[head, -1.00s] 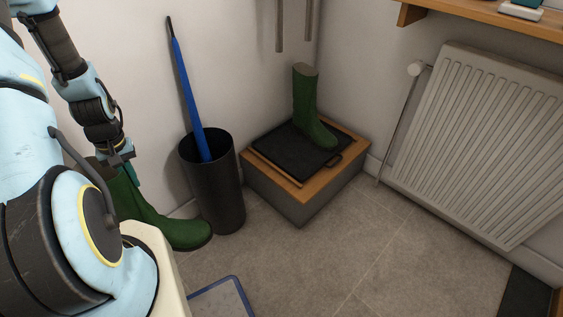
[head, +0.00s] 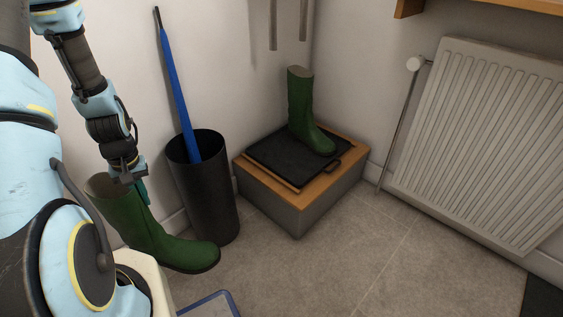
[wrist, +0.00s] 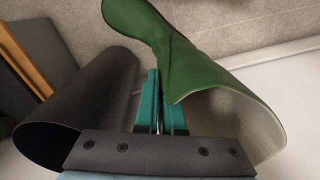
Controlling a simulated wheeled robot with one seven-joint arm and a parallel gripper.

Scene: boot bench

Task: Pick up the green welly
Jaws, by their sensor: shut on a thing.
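A green welly (head: 150,232) hangs from my gripper (head: 141,197) at the left of the head view, its toe pointing right and its shaft leaning. In the wrist view my gripper's teal fingers (wrist: 160,105) are shut on the edge of the shaft of this welly (wrist: 168,45), and its open top shows at the right. A second green welly (head: 303,112) stands upright on a black tray (head: 268,158) on the wooden-topped bench. Part of the held welly's shaft is hidden behind my arm in the head view.
A dark cylindrical bin (head: 207,200) with a blue umbrella (head: 180,95) stands right beside the held welly; it also shows in the wrist view (wrist: 95,95). A blue-edged mat (head: 213,303) lies at the bottom. A radiator (head: 480,150) is at the right. The middle floor is clear.

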